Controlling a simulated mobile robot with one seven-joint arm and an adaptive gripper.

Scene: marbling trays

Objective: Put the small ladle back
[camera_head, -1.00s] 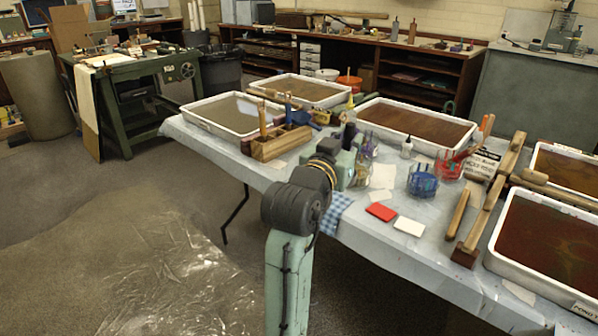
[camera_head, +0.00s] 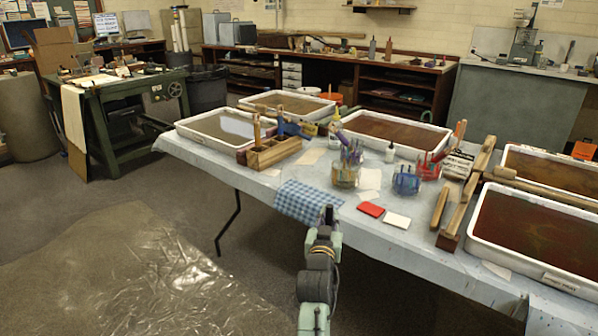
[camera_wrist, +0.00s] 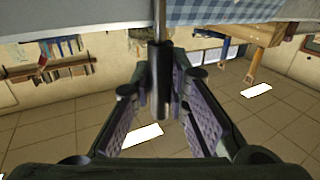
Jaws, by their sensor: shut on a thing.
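The handle runs up out of the top of the wrist view, and no bowl shows there. The ladle cannot be made out clearly in that view. The checked cloth (camera_wrist: 215,12) also shows near the handle in the wrist view.
On the table's pale cover (camera_head: 262,178) stand a wooden caddy (camera_head: 272,155), a jar of tools (camera_head: 345,175), a blue basket (camera_head: 406,182), and red (camera_head: 371,209) and white (camera_head: 397,220) blocks. White-rimmed trays (camera_head: 475,243) lie behind and right.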

